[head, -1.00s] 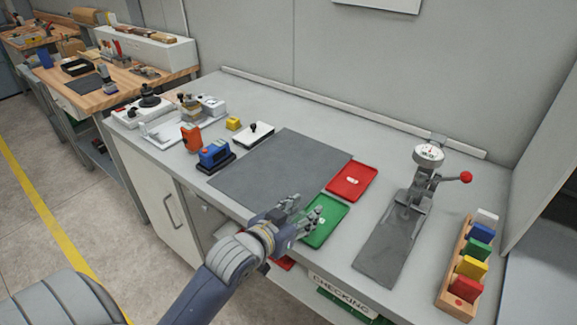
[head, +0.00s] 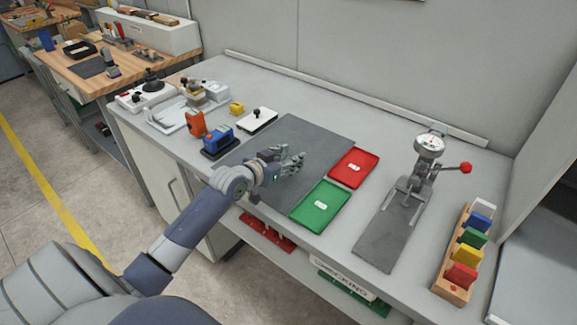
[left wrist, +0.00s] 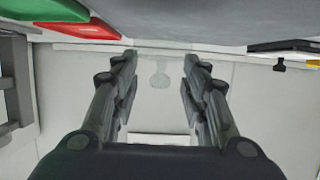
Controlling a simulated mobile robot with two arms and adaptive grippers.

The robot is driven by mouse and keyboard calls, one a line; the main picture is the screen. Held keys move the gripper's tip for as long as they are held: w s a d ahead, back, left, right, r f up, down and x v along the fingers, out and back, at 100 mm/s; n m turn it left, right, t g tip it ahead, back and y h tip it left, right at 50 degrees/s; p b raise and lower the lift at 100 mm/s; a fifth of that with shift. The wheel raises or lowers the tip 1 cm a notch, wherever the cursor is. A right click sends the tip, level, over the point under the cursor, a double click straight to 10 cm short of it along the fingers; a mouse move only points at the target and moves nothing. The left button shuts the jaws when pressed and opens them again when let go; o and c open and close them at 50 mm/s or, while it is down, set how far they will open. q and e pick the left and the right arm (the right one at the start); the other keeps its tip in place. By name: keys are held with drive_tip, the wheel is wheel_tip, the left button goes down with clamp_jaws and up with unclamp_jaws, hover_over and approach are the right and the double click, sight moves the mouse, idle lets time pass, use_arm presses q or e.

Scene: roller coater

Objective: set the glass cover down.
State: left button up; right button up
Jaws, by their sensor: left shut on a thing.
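The glass cover (left wrist: 160,77) is a faint, clear piece between my left fingertips in the left wrist view. Its outline is hard to make out, and I cannot pick it out in the head view. My left gripper (head: 293,162) is shut on it, above the dark grey mat (head: 318,145) in the head view. In the left wrist view the gripper (left wrist: 158,70) has its two fingers on either side of the glass. My right gripper is not in view.
A green tray (head: 332,216) and a red tray (head: 367,162) lie right of the mat. A dial gauge stand (head: 430,147) and a wooden rack (head: 447,287) of coloured blocks stand farther right. A blue device (head: 221,136) and a white plate (head: 263,124) are at the left.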

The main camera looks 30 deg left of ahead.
use_arm(q)
wheel_tip(320, 180, down, 3)
drive_tip(key=shift+f+p, duration=0.1)
drive_tip(key=shift+p, duration=0.25)
drive_tip(key=shift+f, duration=0.1)
drive_tip(key=o, duration=1.1)
drive_tip(key=shift+c, duration=0.2)
drive_tip(key=shift+s, duration=0.15)
drive_tip(key=b+v, duration=0.1)
drive_tip(key=v, duration=0.9)
drive_tip(key=shift+s, duration=0.25)
drive_tip(key=shift+s+r, duration=0.4)
drive_tip(key=shift+s, duration=0.2)
